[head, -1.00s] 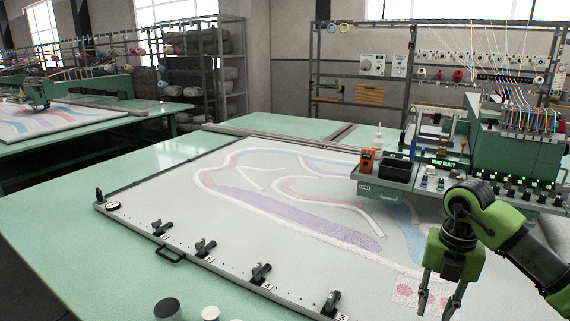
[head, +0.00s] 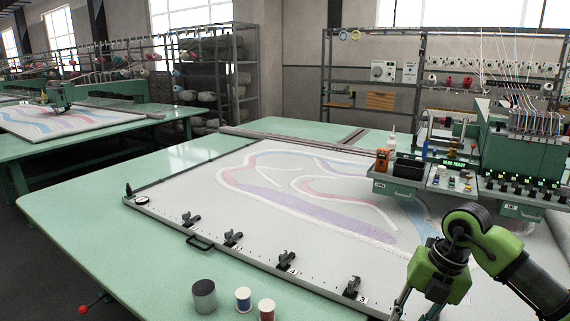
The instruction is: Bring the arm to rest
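My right arm (head: 522,272) comes in from the right edge, black with green joints. Its gripper (head: 418,308) hangs down over the near right part of the framed grey cloth (head: 235,222). The two dark fingers are spread apart with nothing seen between them. The fingertips are cut off by the bottom edge of the picture, so I cannot tell their height above the cloth. My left gripper and arm are not in view.
The green tufting head with its control shelf (head: 397,188) stands just behind my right arm. Black clamps (head: 286,260) line the frame's near edge. A grey cylinder (head: 204,296) and two spools (head: 243,299) stand on the green table (head: 130,260). The table's left side is clear.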

